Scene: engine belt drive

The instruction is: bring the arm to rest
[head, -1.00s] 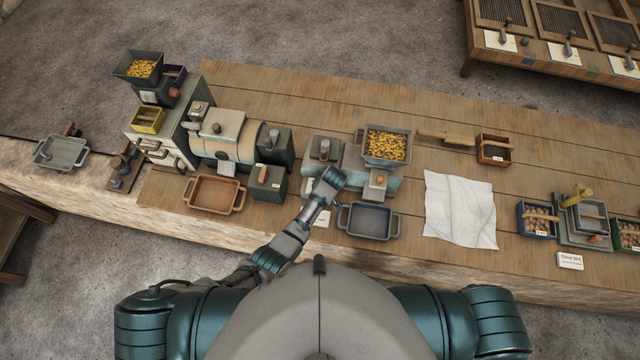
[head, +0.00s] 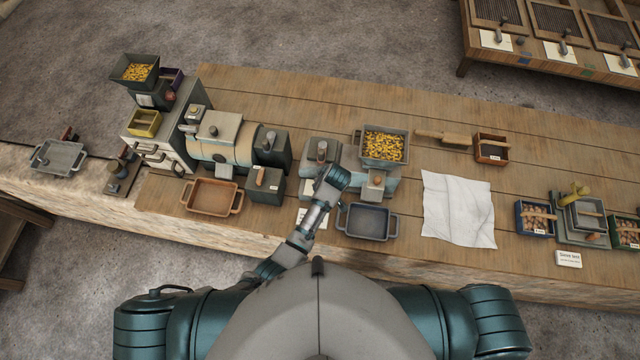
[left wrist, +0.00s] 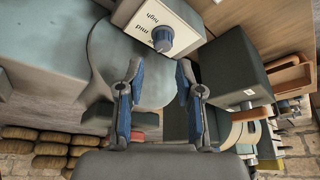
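My left arm (head: 312,215) reaches up from the lower middle of the head view. Its outer end is over the front of the grey machine with the hopper (head: 382,143). The fingers cannot be made out in the head view. In the left wrist view my left gripper (left wrist: 160,78) is open, with its two blue-padded fingers apart and nothing between them. Beyond the fingers are a grey rounded housing and a pale panel with a dark knob (left wrist: 163,39). My right gripper is not in view.
A blue-grey tray (head: 368,222) lies just right of the arm, and an orange-brown tray (head: 212,197) to its left. A dark box (head: 264,184) and a machine with a cylindrical body (head: 226,150) stand further left. A white cloth (head: 457,208) lies to the right.

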